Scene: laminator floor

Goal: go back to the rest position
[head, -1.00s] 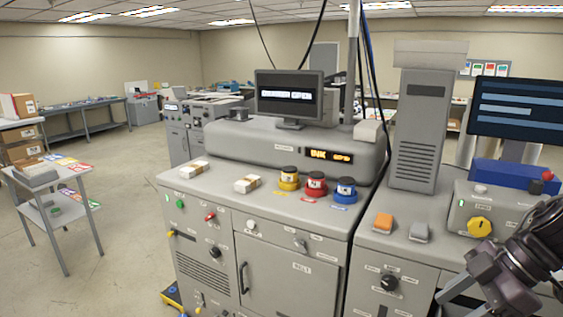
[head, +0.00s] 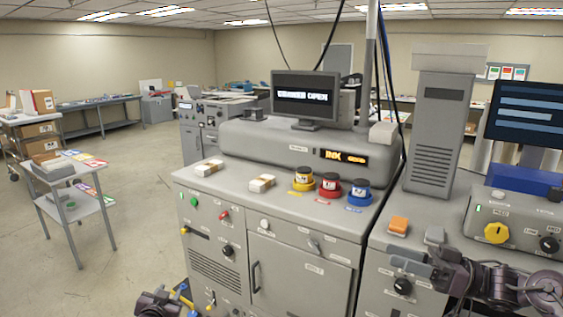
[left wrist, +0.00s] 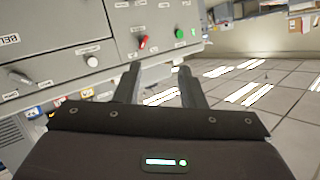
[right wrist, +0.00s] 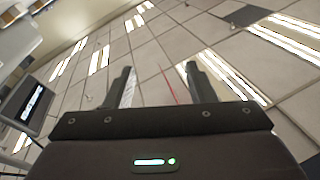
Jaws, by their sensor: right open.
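My right gripper (head: 408,262) is in front of the right machine cabinet, below the orange and grey switches. It is open and empty; its two spread fingers show in the right wrist view (right wrist: 160,85) with ceiling behind them. My left gripper (head: 158,302) is low at the bottom edge, in front of the main machine's lower left part. In the left wrist view (left wrist: 158,85) its fingers stand apart with nothing between them.
The grey machine (head: 300,230) fills the middle, with yellow, red and blue ink pots on top. An orange switch (head: 398,226) and a yellow knob (head: 496,233) are on the right cabinet. A small cart (head: 75,205) stands left. The floor between is clear.

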